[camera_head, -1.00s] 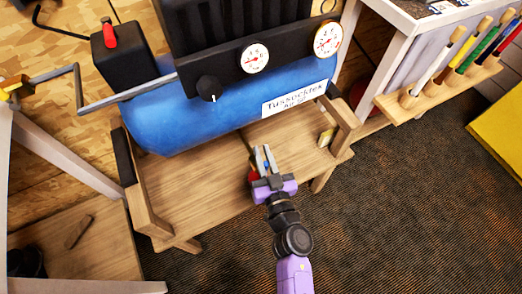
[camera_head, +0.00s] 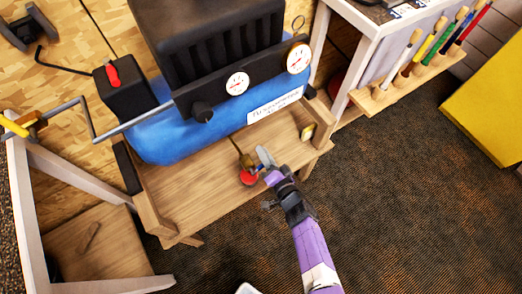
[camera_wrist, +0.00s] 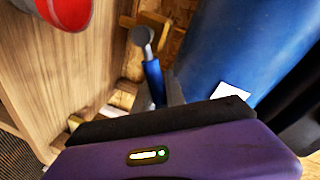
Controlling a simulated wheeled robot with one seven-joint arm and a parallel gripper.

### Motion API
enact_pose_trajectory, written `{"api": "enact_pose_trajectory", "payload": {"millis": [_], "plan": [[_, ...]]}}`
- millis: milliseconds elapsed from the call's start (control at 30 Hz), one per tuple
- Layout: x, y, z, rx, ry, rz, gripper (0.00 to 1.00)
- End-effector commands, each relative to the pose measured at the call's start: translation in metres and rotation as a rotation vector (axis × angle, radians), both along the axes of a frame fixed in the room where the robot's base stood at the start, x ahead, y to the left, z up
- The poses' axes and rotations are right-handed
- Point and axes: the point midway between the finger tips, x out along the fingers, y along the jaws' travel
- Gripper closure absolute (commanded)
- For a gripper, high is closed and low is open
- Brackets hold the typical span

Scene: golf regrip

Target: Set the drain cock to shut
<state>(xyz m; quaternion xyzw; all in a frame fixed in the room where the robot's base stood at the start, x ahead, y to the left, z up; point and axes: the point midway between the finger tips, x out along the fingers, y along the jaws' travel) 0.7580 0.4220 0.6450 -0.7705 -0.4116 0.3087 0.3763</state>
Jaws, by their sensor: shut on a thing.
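The drain cock (camera_head: 246,161) is a small brass fitting below the front of the blue air tank (camera_head: 180,130), with a red round part (camera_head: 249,178) beside it. My gripper (camera_head: 265,163) is at the cock, tilted, and its jaws are shut on the blue lever handle (camera_wrist: 154,82). In the wrist view the handle runs from between the dark fingers up to a grey round end (camera_wrist: 142,36). The red round part also shows large at the top left there (camera_wrist: 66,8). In the head view my fingers hide most of the handle, so its exact angle is hard to tell.
The tank sits on a wooden stand (camera_head: 185,200) with raised side rails. Two white gauges and a black knob (camera_head: 202,112) are above the cock. A rack of coloured grips (camera_head: 400,85) is at the right. Dark carpet lies free in front.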

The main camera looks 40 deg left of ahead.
Motion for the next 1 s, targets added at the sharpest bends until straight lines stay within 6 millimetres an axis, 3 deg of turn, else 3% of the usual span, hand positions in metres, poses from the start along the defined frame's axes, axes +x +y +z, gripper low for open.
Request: {"api": "enact_pose_trajectory", "payload": {"millis": [500,1000], "plan": [[0.007,-0.004,-0.030,0.158,0.389,-0.001,1.00],[0.006,-0.003,-0.039,0.215,0.526,-0.001,1.00]]}}
